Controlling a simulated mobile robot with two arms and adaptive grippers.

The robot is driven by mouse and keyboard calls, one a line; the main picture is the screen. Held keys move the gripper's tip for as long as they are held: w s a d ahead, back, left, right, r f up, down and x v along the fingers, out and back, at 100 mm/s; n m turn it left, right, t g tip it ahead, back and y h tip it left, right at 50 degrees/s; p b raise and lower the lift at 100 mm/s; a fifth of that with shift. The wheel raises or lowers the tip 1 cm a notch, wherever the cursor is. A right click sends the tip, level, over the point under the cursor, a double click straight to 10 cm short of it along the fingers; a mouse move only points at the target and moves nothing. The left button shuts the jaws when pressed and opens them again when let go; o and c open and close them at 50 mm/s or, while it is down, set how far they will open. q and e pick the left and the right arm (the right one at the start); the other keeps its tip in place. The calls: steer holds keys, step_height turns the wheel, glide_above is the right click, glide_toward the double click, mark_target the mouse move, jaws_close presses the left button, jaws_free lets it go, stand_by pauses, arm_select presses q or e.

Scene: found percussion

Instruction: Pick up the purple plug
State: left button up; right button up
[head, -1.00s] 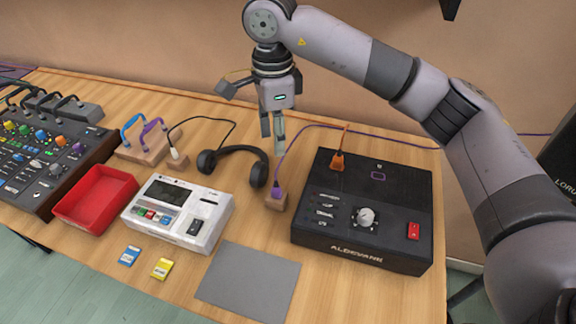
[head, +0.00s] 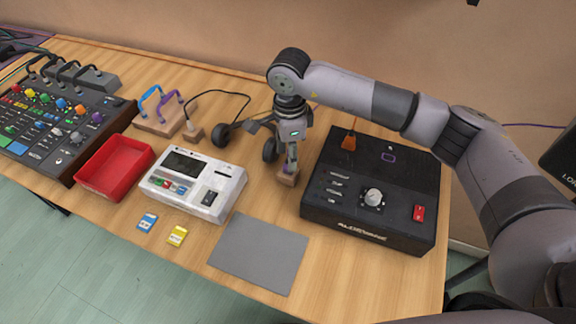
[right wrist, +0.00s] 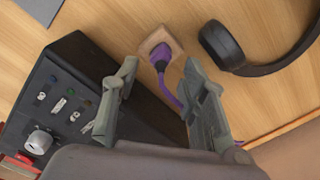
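The purple plug (right wrist: 160,60) stands in a small wooden block (right wrist: 151,43) in the right wrist view, with its purple cord trailing back under the gripper. My right gripper (right wrist: 160,68) is open, with one finger on each side of the plug and visible gaps to both. In the head view my right gripper (head: 291,160) points down just over the wooden block (head: 287,181), and its fingers mostly hide the plug. My left gripper is not in view.
The black box (head: 350,220) with an orange plug (head: 349,141) stands close on the right. Headphones (head: 221,134) lie close on the left, partly behind my gripper. A white device (head: 229,190), a red tray (head: 90,195) and a grey mat (head: 258,255) lie nearer the front.

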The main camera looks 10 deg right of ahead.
steer(key=f+p, duration=0.1)
steer(key=f, duration=0.3)
steer(key=shift+a+f, duration=0.15)
steer(key=shift+a, duration=0.05)
steer(key=shift+c, duration=0.2)
jaws_close()
